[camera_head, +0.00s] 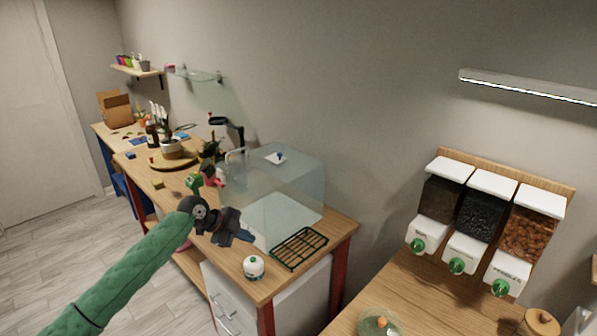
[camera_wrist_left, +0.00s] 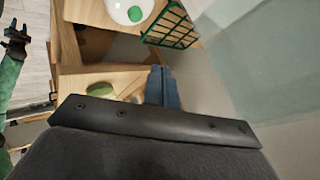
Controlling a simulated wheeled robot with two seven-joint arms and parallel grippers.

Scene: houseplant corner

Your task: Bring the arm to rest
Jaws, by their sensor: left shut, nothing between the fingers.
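My left arm, in a green sleeve, comes in from the left in the head view. Its dark left gripper (camera_head: 243,238) is above the wooden workbench, left of the glass case. In the left wrist view the blue-grey fingers (camera_wrist_left: 163,86) are together with nothing between them. A green arm part with a dark end (camera_wrist_left: 15,42) shows at the left edge of the wrist view.
Near the gripper stand a white jar with a green knob (camera_head: 253,267), a green wire rack (camera_head: 299,249) and the clear glass case (camera_head: 290,180). Dispensers (camera_head: 463,249) hang on the right wall. Floor (camera_head: 60,240) is open at left.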

